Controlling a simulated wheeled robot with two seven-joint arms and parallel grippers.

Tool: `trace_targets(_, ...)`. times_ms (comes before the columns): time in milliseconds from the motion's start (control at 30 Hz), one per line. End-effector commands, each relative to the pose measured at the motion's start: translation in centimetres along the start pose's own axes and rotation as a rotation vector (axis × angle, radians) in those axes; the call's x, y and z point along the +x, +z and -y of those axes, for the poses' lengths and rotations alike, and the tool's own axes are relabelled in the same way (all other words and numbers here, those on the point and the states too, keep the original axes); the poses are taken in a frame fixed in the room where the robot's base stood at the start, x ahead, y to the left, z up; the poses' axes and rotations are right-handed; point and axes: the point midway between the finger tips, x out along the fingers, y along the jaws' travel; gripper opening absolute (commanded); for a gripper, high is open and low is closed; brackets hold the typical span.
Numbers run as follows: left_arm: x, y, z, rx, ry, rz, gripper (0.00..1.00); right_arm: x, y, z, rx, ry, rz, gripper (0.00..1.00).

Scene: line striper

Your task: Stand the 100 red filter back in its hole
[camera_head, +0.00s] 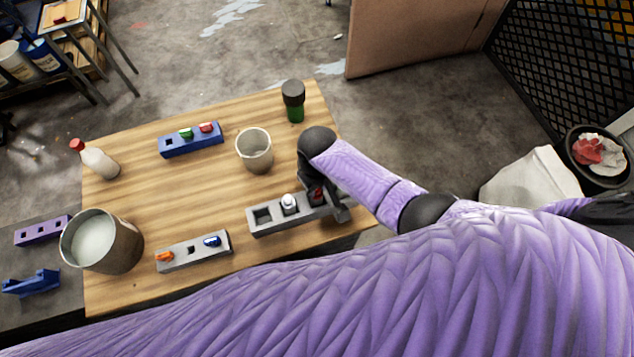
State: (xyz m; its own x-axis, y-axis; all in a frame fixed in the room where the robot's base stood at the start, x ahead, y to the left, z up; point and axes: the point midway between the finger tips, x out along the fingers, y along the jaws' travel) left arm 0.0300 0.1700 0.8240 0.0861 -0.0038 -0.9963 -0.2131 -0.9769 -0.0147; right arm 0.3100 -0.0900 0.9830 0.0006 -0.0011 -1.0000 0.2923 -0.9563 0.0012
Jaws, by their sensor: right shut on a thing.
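A red filter (316,192) stands at the right end of a long grey holder (287,222) near the table's front edge. My right gripper (325,194) points down over that end and is shut on the red filter. The fingers partly hide it, so I cannot tell how deep it sits or whether it is in a hole. In the same holder a white-topped filter (289,202) stands in the middle, and a square hole at the left is empty. I cannot read any number on the filters. My left gripper is not in view.
A blue holder (191,144) with green and red pieces stands at the back. A smaller grey holder (193,256) has orange and blue pieces. A cup (254,150), a dark green-based jar (293,101), a red-capped bottle (97,160) and a large pot (102,242) stand around.

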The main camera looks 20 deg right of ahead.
Motion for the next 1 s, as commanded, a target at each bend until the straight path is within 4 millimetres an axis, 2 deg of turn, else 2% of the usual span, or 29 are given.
trace_targets(233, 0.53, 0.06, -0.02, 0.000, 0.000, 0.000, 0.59, 0.71, 0.00, 0.00, 0.000, 0.000, 0.000, 0.00)
trace_targets(267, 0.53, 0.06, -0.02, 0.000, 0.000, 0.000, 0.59, 0.72, -0.01, 0.00, 0.000, 0.000, 0.000, 0.30)
trace_targets(433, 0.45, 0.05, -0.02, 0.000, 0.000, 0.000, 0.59, 0.62, -0.01, 0.00, 0.000, 0.000, 0.000, 0.66)
trace_targets(467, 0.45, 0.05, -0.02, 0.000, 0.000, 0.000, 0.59, 0.62, -0.01, 0.00, 0.000, 0.000, 0.000, 0.69)
trace_targets(633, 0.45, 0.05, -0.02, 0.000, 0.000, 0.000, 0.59, 0.63, 0.00, 0.00, 0.000, 0.000, 0.000, 0.71)
trace_targets(733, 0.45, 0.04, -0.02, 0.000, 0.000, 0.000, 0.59, 0.63, 0.00, 0.00, 0.000, 0.000, 0.000, 0.92)
trace_targets(1000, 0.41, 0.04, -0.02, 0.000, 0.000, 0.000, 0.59, 0.59, 0.00, 0.00, 0.000, 0.000, 0.000, 0.92)
